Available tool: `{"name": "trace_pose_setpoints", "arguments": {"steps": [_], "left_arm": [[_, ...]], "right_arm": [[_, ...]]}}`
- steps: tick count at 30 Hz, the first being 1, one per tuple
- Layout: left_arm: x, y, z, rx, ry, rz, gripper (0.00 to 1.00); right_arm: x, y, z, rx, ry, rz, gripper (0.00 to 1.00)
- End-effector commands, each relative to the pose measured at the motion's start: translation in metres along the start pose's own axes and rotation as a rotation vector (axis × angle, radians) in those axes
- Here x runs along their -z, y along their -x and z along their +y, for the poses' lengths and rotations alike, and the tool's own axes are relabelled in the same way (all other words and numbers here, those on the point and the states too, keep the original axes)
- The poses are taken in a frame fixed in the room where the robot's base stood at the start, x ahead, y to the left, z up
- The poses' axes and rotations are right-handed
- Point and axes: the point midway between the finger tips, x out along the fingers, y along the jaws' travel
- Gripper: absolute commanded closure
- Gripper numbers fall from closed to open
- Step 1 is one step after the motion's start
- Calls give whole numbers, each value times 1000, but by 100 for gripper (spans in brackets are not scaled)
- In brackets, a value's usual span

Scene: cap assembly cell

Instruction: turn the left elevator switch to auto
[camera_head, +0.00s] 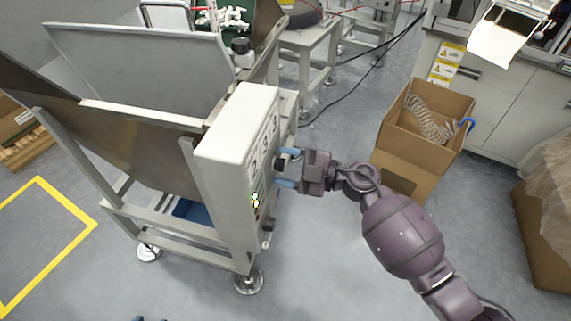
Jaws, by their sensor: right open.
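The control box (238,122) is a pale box on the side of the metal hopper stand. Its narrow right-hand face carries printed labels, small dark switches and lit yellow-green lamps (255,199). My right gripper (286,168) is at this face, with its blue fingertips apart, one above the other. A small dark shape shows between the fingers, close to the panel. I cannot tell whether it is the left elevator switch or part of the gripper, nor which way any switch points. Two small blue tips, seemingly of my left gripper (150,319), show at the bottom edge.
The hopper (150,65) and its legs fill the left. An open cardboard box (428,118) with a clear coiled hose stands right of the gripper. White cabinets (510,105) are at the upper right. The floor in front is clear.

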Motion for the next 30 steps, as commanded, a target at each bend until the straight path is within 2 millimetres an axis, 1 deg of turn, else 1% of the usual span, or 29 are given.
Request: {"name": "trace_pose_setpoints", "arguments": {"steps": [4, 5, 12, 14, 23, 30], "left_arm": [[0, 0, 0, 0, 0, -1, 57], [-1, 0, 0, 0, 0, -2, 57], [-4, -1, 1, 0, 4, -8, 57], [-4, -1, 1, 0, 4, -9, 57], [-2, -1, 2, -1, 7, -4, 57], [4, 0, 2, -1, 7, 7, 57]], "right_arm": [[0, 0, 0, 0, 0, 0, 41], [0, 0, 0, 0, 0, 0, 44], [0, 0, 0, 0, 0, 0, 81], [0, 0, 0, 0, 0, 0, 90], [0, 0, 0, 0, 39, 1, 90], [0, 1, 1, 1, 178, -1, 90]]}}
